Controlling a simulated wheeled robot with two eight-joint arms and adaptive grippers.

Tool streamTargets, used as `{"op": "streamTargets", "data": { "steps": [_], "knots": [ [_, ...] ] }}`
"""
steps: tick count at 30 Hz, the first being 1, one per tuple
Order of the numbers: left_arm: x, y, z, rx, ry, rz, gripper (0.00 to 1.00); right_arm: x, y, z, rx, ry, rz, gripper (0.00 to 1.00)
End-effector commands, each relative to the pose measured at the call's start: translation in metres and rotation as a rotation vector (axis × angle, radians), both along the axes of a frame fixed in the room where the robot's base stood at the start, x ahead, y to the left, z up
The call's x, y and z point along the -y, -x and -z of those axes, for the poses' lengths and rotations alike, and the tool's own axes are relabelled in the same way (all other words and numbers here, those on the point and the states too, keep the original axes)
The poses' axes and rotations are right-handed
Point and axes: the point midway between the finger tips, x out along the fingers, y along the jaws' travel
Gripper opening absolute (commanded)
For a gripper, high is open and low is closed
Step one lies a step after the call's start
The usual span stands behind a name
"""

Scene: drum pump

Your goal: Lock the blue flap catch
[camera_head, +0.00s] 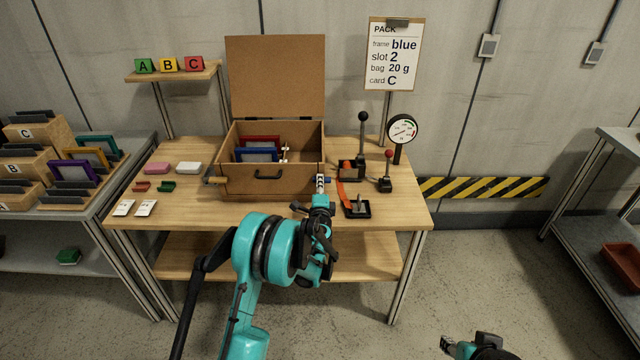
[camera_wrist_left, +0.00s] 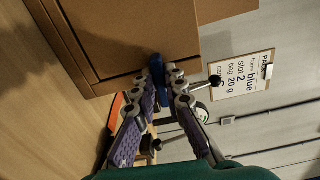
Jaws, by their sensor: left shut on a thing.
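The blue flap catch (camera_head: 327,181) is at the right side of the open brown case (camera_head: 268,185). It shows in the left wrist view as a blue bar (camera_wrist_left: 156,66) against the case's brown wall. My left gripper (camera_head: 321,182) is at that side of the case, and its fingers (camera_wrist_left: 164,78) are closed on the blue catch. The fingers partly cover it, so I cannot tell whether it is locked. My right gripper (camera_head: 447,343) is low at the bottom right, away from the table, too small to read.
The case lid (camera_head: 276,78) stands upright; a blue frame (camera_head: 257,155) and a red frame (camera_head: 262,141) are inside. Right of the case are black levers (camera_head: 362,140), a gauge (camera_head: 402,130) and a small black tray (camera_head: 357,209). Cards (camera_head: 123,208) lie at the left.

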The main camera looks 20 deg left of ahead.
Motion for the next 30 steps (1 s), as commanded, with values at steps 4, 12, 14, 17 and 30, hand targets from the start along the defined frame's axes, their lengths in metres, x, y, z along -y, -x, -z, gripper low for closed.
{"op": "streamTargets", "data": {
  "steps": [4,12,14,17,30],
  "knots": [
    [-0.0007,0.0,0.0004,0.011,0.039,-0.001,0.0,0.0,0.0,0.0,0.0,0.0,0.0,0.4],
    [-0.0008,0.0,0.0006,0.019,0.064,-0.002,0.0,0.0,0.0,0.0,0.0,0.0,0.0,0.4],
    [-0.0008,0.0,0.0006,0.019,0.065,-0.002,0.0,0.0,0.0,0.0,0.0,0.0,0.0,0.4],
    [-0.0008,0.0,0.0006,0.019,0.064,-0.002,0.0,0.0,0.0001,0.0001,0.0,0.0,0.0,0.4],
    [-0.0004,0.0,0.0006,0.018,0.063,-0.001,0.32,0.0,0.0,0.0,0.0,0.0,0.0,0.4]
  ]
}}
